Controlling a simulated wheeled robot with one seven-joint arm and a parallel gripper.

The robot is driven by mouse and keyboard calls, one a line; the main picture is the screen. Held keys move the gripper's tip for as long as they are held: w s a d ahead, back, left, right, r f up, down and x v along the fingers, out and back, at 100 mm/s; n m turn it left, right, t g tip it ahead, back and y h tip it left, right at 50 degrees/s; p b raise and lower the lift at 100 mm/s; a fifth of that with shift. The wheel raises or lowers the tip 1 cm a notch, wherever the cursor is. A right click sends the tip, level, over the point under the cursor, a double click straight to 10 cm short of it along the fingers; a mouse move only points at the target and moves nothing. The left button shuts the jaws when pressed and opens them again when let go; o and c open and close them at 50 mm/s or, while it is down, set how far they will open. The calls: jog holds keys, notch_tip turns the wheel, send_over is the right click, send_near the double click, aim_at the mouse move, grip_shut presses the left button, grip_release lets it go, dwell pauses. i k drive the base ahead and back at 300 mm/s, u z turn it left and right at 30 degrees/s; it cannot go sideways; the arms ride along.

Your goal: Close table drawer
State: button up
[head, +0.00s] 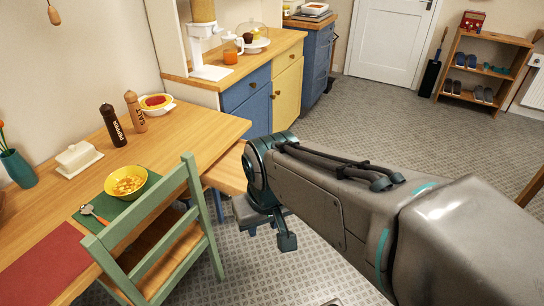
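The wooden table (185,135) stands on the left in the head view. Its drawer (228,170) sticks out from the table's right end, so it is open. My gripper (268,236) is low beside the outer end of the drawer, pointing down. My arm and wrist cover part of the drawer's front, and any handle is hidden. I cannot tell whether the gripper touches the drawer or how far its fingers are apart.
A green chair (150,240) stands at the table's near side, close to the drawer. Pepper and salt mills, a butter dish and bowls are on the table. A blue and yellow cabinet (247,90) stands behind. The tiled floor (400,125) is open behind my arm.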

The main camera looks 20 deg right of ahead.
aim_at(226, 175)
jog(key=z, duration=0.45)
jog(key=i, duration=0.65)
jog(key=z, duration=1.45)
jog(key=k, duration=0.75)
jog(key=u, duration=0.75)
jog(key=i, duration=0.5)
